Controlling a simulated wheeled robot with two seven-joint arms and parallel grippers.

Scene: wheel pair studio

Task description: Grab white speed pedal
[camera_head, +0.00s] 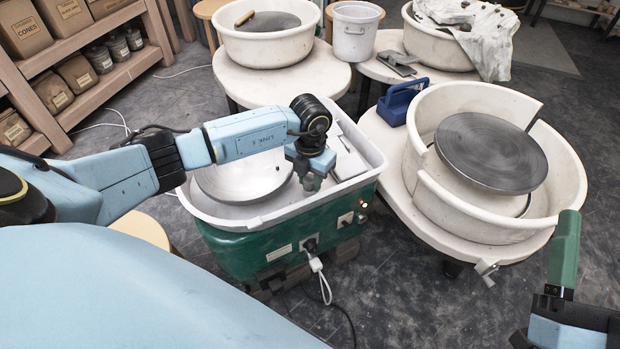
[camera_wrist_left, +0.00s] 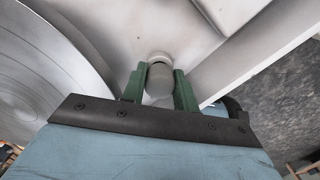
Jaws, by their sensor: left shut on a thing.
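A round splash pan with a dark wheel head (camera_head: 490,150) stands at right, with a blue caddy (camera_head: 398,105) beside it. A power cord (camera_head: 322,280) hangs from the green wheel's front. Shelves (camera_head: 75,60) stand at left. Dark floor (camera_head: 400,310) is free in front.

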